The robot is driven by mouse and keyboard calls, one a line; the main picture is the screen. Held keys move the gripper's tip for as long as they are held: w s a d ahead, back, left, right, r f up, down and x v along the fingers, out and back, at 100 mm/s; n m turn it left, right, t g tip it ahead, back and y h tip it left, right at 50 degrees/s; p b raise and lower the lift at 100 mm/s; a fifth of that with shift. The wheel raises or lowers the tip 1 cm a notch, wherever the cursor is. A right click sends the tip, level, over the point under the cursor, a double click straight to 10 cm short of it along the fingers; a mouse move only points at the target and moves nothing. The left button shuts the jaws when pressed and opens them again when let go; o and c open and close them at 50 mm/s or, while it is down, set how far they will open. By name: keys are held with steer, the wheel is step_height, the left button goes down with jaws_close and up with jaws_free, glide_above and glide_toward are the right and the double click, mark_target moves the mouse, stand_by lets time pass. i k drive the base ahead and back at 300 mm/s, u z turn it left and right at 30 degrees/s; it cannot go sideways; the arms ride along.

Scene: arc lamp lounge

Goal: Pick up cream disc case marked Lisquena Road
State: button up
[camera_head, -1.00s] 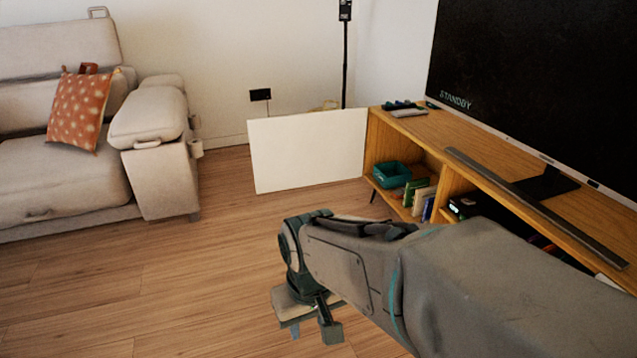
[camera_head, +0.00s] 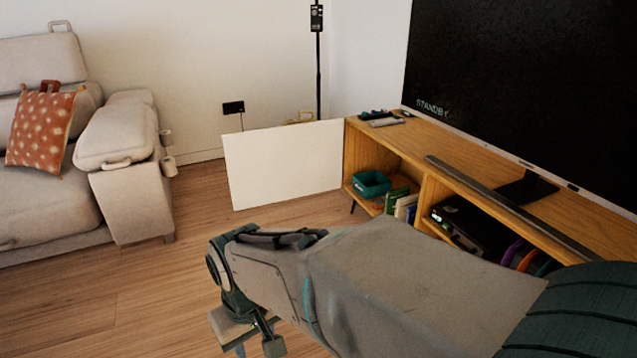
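A cream case (camera_head: 405,206) stands upright among green cases in the left compartment of the wooden TV cabinet. It is small in view, its lower part is hidden behind my arm, and I cannot read any marking on it. My gripper (camera_head: 252,347) points down over the wood floor at the bottom of the picture, in front of the cabinet and well to the left of the cases. It is apart from them. Its fingertips are partly cut off by the lower edge, so I cannot tell whether it is open or shut.
A teal bin (camera_head: 371,184) sits left of the cases. A black device (camera_head: 468,226) and coloured items (camera_head: 518,254) fill the right compartment. A white panel (camera_head: 284,164) leans beside the cabinet (camera_head: 440,142). A sofa (camera_head: 130,205) stands left. The floor between is clear.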

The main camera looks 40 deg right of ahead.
mark_target(402, 205)
steer(key=z, duration=0.5)
steer(key=i, duration=1.2)
steer(key=z, duration=1.55)
steer(key=i, duration=0.6)
steer(key=z, duration=0.75)
steer(key=i, duration=0.45)
steer(key=u, duration=0.05)
